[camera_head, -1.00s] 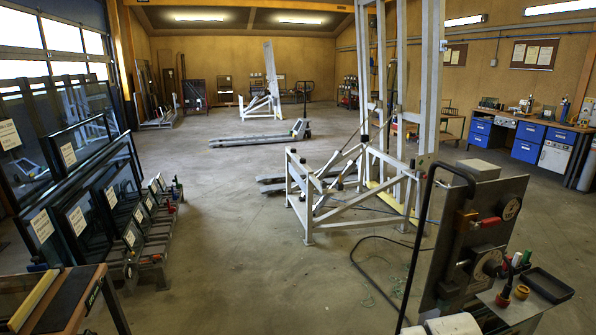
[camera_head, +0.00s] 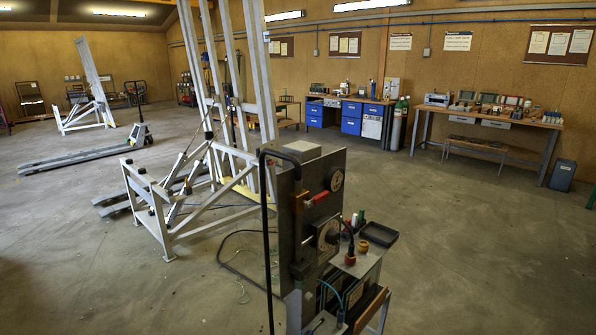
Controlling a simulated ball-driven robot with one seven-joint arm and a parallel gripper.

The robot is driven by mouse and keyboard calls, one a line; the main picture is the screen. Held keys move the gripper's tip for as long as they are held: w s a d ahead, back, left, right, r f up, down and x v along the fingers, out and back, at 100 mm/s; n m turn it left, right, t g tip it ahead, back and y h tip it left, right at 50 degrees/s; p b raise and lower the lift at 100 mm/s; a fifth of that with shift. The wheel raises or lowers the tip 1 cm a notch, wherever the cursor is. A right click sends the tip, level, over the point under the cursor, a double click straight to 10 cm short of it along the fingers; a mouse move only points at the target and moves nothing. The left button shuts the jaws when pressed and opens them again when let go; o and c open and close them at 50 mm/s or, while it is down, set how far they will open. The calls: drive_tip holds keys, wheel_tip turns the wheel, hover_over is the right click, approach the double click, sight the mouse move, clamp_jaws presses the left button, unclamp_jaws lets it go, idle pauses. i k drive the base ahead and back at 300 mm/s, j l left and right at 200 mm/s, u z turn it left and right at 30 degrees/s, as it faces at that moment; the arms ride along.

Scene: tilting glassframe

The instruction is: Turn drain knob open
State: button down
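A grey upright control panel (camera_head: 290,205) stands in the lower middle of the head view, with a black bent hose or handle bar along its left side. Its right face carries a round dial (camera_head: 337,180) near the top, a red-handled lever (camera_head: 319,198) below it, and a larger round knob or dial (camera_head: 328,235) lower down. I cannot tell from this view which of these is the drain knob, nor how it is turned. My gripper is not in view.
A small shelf with a black tray (camera_head: 378,235) and bottles juts from the panel's right side. The white tilting frame (camera_head: 168,225) stands behind it at left. Workbenches (camera_head: 488,117) line the back wall. The floor at right is clear.

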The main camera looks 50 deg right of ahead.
sight(308, 297)
drive_tip(key=z, duration=1.1)
